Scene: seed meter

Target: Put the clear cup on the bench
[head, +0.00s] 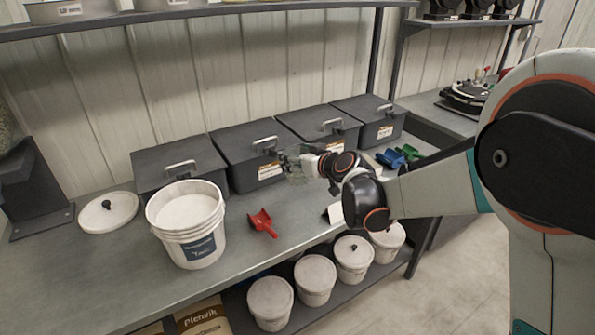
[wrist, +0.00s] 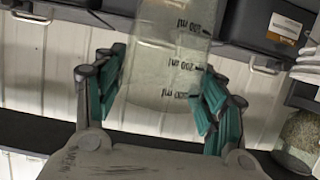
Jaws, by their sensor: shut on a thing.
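The clear cup (wrist: 165,75) is see-through with dark millilitre marks. In the wrist view it sits between the two teal-padded fingers of my gripper (wrist: 160,95), which is shut on it. In the head view my gripper (head: 297,160) reaches left over the bench (head: 290,240), in front of the dark lidded boxes. The cup (head: 296,170) shows there only faintly, and it appears to be held above the bench top. Its lower edge is hard to make out.
A white bucket (head: 188,228) and a red scoop (head: 262,222) stand on the bench left of my gripper. A round white lid (head: 108,211) lies at the far left. Blue (head: 391,159) and green scoops lie to the right. Bare bench top shows around the red scoop.

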